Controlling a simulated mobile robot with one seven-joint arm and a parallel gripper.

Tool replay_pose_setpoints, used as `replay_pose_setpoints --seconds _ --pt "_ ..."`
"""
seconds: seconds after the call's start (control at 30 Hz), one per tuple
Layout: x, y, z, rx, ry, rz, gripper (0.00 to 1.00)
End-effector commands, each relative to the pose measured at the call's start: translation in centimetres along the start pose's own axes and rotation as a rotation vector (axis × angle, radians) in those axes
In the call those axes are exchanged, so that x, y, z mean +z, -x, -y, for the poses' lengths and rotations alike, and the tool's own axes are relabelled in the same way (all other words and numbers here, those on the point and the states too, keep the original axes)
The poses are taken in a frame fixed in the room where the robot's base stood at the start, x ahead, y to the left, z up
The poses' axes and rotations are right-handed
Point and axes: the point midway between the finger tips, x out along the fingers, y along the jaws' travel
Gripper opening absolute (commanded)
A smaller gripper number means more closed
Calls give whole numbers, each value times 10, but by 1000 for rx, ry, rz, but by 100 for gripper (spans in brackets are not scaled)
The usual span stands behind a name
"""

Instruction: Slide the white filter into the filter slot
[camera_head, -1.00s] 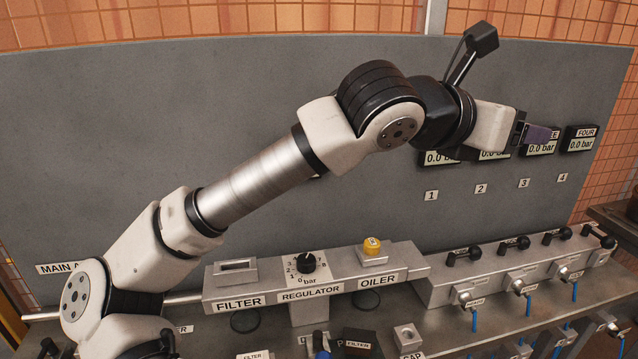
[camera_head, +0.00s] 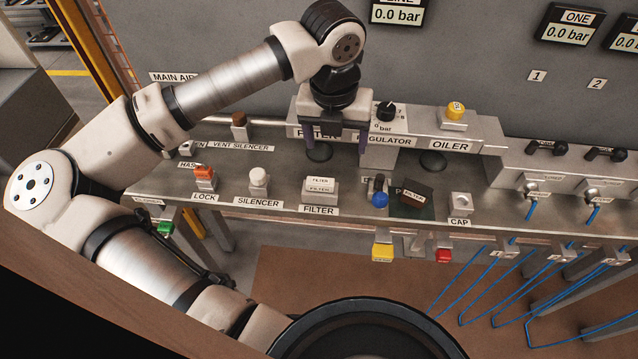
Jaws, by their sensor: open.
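The white filter (camera_head: 320,188) is a small white block labelled FILTER. It stands on the bench shelf behind a FILTER label plate. My gripper (camera_head: 336,142) points down above and behind it, with its two dark fingers spread apart and nothing between them. The fingers are in front of the grey block marked FILTER (camera_head: 299,131). The slot in the top of this block is hidden by my gripper and wrist. The white filter is apart from the gripper.
A dark block labelled FILTER (camera_head: 413,198) lies tilted on a dark mat right of the white filter. A blue-ended part (camera_head: 380,198) stands between them. A white silencer (camera_head: 259,181) and an orange lock (camera_head: 204,178) are to the left. The regulator knob (camera_head: 385,110) is close right of my wrist.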

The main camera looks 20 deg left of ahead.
Motion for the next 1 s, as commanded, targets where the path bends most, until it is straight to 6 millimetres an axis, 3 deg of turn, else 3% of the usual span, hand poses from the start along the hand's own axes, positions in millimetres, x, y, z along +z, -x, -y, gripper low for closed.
replay_pose_setpoints --seconds 0.2,0.67,1.0 --pt "-17 -8 -23 49 64 -74 74" --pt "-18 -11 -24 51 65 -77 74" --pt "-21 -42 -25 49 65 -78 74"
